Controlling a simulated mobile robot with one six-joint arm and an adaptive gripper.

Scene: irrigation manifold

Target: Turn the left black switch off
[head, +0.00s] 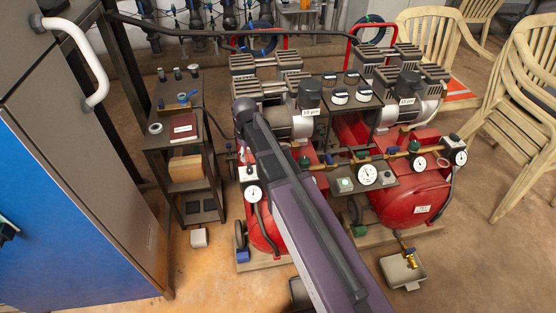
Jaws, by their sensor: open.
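Two red air compressors stand side by side, the left compressor (262,225) partly behind my arm and the right compressor (408,195) clearer. Each carries a black cap-like part: the left black cap (309,93) above a white label, and the right black cap (409,83), also labelled. Between them a dark panel holds several small black-and-white knobs, including a front left knob (340,97) and a front right knob (364,95). I cannot tell which part is the switch, or its setting. My arm crosses the left compressor; my gripper is not in view.
A brass pipe line with gauges (367,174) crosses the compressors' front. A dark shelf cart (184,140) stands left, beside a blue-and-grey cabinet (75,180). Stacked beige chairs (520,120) stand right.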

